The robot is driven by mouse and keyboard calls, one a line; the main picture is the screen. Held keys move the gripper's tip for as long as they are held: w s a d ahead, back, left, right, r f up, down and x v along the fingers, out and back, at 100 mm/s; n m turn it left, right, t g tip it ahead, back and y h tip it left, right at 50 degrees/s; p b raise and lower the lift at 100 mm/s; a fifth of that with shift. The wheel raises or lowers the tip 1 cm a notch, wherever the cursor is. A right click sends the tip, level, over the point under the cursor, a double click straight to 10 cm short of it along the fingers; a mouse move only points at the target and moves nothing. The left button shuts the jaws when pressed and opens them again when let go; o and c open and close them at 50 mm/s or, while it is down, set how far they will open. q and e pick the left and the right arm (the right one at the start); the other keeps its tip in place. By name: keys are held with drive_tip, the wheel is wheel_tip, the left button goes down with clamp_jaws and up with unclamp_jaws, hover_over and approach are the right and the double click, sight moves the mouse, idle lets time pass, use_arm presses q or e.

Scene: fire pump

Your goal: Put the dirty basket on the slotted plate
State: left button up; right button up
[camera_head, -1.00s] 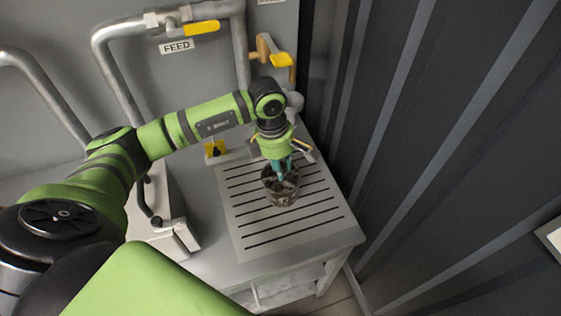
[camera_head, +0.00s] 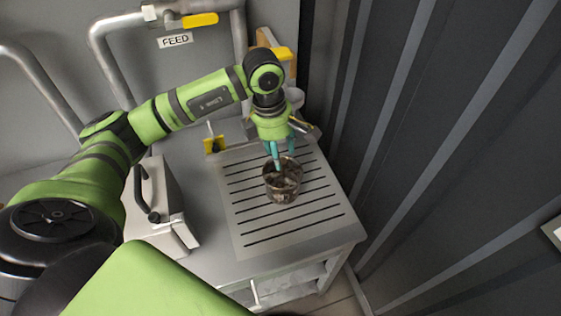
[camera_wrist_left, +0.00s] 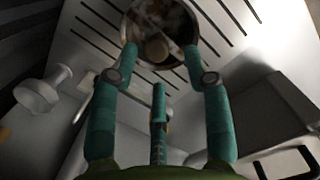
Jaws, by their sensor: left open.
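The dirty basket (camera_head: 283,187) is a small round dark cup with brownish debris inside. It stands upright on the slotted plate (camera_head: 250,233), a pale plate with dark parallel slots on the table. In the left wrist view the basket (camera_wrist_left: 163,57) shows at the top, with a round knob in its middle. My left gripper (camera_head: 277,158) is open, at the rear side of the basket in the head view. Its teal fingers (camera_wrist_left: 160,55) are spread in the wrist view, and whether they touch the rim is unclear. My right gripper is not in view.
A pale box with a black handle (camera_head: 150,198) stands left of the plate. A yellow-handled valve (camera_head: 200,19) and pipes are on the back wall. A dark corrugated wall (camera_head: 440,150) bounds the right. The front of the plate is clear.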

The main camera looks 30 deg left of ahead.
use_arm(q)
wheel_tip(320, 180, up, 8)
drive_tip(key=b, duration=0.1)
drive_tip(key=shift+s+a+b, duration=0.2)
drive_tip(key=shift+a+b, duration=0.2)
drive_tip(key=shift+f, duration=0.15)
